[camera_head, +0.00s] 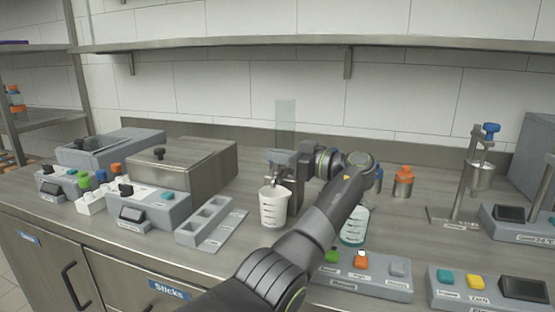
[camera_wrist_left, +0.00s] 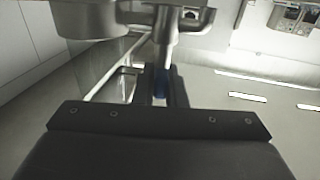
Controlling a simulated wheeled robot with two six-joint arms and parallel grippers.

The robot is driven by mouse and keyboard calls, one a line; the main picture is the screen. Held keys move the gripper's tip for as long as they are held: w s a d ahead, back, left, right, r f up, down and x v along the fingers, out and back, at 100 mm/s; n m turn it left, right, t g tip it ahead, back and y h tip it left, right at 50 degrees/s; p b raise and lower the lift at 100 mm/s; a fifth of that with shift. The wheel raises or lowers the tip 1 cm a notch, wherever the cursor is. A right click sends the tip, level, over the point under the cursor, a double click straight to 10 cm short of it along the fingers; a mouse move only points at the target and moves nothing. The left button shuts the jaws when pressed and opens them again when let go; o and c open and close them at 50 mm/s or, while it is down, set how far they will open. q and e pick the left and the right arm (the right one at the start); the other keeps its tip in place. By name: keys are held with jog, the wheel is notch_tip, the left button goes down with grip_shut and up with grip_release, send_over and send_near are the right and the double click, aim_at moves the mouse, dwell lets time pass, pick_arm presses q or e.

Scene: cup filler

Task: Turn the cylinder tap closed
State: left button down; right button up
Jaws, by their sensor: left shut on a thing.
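The cylinder (camera_head: 285,118) is a tall translucent tube above a grey metal tap body (camera_head: 281,157) near the back of the counter. A white measuring cup (camera_head: 273,207) stands below it. My left gripper (camera_head: 296,165) reaches in from the right to the tap, its fingertips partly hidden in the head view. In the left wrist view the gripper (camera_wrist_left: 161,92) is shut on the small blue tap handle (camera_wrist_left: 161,84), below a metal stem (camera_wrist_left: 166,48). The handle's exact angle is hard to tell. My right gripper is not in view.
A slotted grey tray (camera_head: 211,222) and a lidded metal box (camera_head: 180,165) stand to the left. Button panels (camera_head: 365,280) sit in front, partly behind my arm. A glass beaker (camera_head: 354,227) and an orange-capped bottle (camera_head: 403,182) are to the right.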

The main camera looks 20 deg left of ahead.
pick_arm(q)
jog(key=shift+f+g, duration=0.1)
jog(key=shift+g, duration=0.2)
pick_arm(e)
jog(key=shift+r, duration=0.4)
pick_arm(q)
jog(key=c, duration=1.5)
grip_release()
